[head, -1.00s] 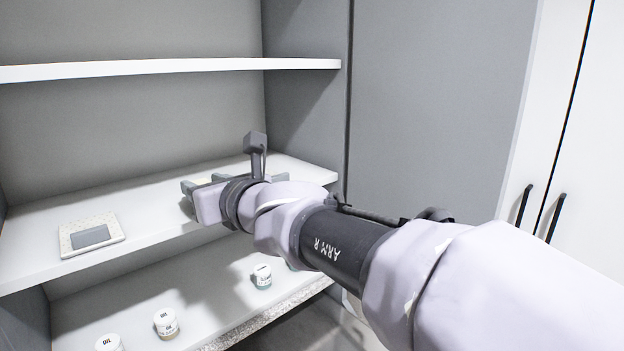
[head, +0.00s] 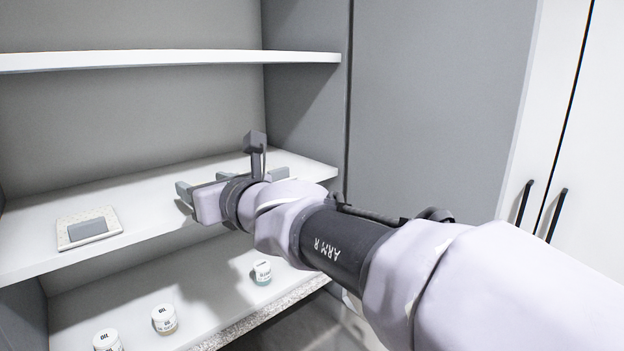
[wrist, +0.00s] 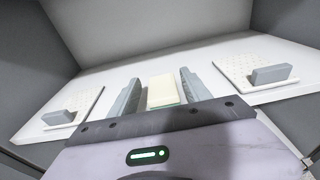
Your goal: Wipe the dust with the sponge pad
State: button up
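The pale yellow pad with a thin green edge (wrist: 163,92), which looks like the sponge pad, is between my gripper's fingers (wrist: 158,88) in the wrist view. A gap shows on its left side; the right finger is very near or touching it. In the head view my gripper (head: 203,184) reaches over the middle shelf, and the pad is hidden there. Speckled square plates, the marks perhaps dust, lie to the left (wrist: 88,103) and right (wrist: 228,70) in the wrist view. Each bears a grey block, left (wrist: 60,117) and right (wrist: 271,75).
The left plate also shows in the head view (head: 107,216). An upper shelf (head: 170,61) runs above my gripper. Several lidded jars stand on the lower shelf, such as this one (head: 165,320). A grey side wall (head: 300,120) bounds the bay on the right.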

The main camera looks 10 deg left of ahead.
jog(key=shift+o, duration=0.5)
jog(key=shift+r+p, duration=0.35)
jog(key=shift+r, duration=0.1)
jog(key=shift+c, duration=0.5)
grip_shut()
jog(key=c, duration=0.8)
grip_release()
jog(key=shift+c, duration=0.2)
